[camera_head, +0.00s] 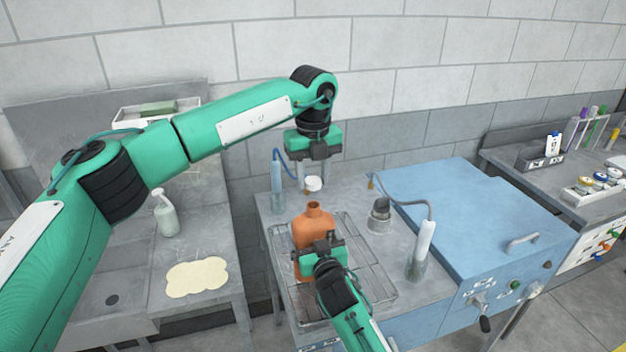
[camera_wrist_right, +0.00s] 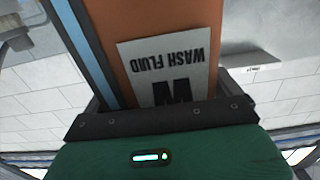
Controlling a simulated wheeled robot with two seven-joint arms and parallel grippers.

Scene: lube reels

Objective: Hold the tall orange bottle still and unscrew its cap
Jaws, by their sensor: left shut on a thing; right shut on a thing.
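The tall orange bottle (camera_head: 308,236) stands upright on a wire rack, its neck (camera_head: 314,207) bare. A white cap (camera_head: 313,184) is above the neck, apart from it. My left gripper (camera_head: 314,177) points down from above and is shut on the cap. My right gripper (camera_head: 321,247) is shut on the bottle's body from the front and hides part of it. In the right wrist view the orange bottle (camera_wrist_right: 130,22) fills the space between the fingers, and its white label (camera_wrist_right: 172,68) reads "WASH FLUID" upside down.
The wire rack (camera_head: 375,282) lies on a grey bench. A small grey-topped container (camera_head: 380,215) and a tube in a clear holder (camera_head: 421,250) stand to the right, before a blue cabinet (camera_head: 470,215).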

